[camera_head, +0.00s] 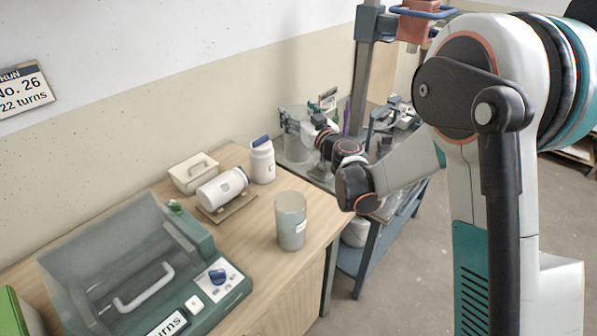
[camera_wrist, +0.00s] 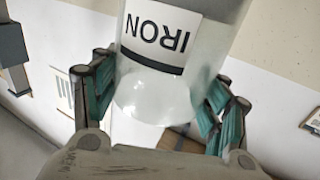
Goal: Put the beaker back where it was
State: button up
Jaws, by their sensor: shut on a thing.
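A clear beaker (camera_wrist: 150,98) with a white label reading "IRON" fills the upper middle of the wrist view. The label appears upside down there. My gripper (camera_wrist: 163,88) is shut on the beaker, with teal finger pads on both sides of it. In the head view my gripper (camera_head: 306,127) is beyond the wooden bench's right end, and the clear beaker (camera_head: 296,148) shows faintly at its left. My wrist partly covers that area, and I cannot tell whether the beaker touches the surface below.
On the wooden bench (camera_head: 255,272) stand a translucent cup (camera_head: 291,222), an upright white bottle (camera_head: 262,162), a white jar (camera_head: 222,188) lying on a wooden rest, a lidded box (camera_head: 194,172) and a green machine with a clear cover (camera_head: 115,255). A blue-grey stand (camera_head: 368,262) adjoins at right.

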aim_at(298, 159)
notch_tip(298, 159, down, 16)
jog(key=b, duration=0.5)
jog(key=shift+f, duration=0.1)
jog(key=o, duration=2)
jog(key=shift+o, duration=0.2)
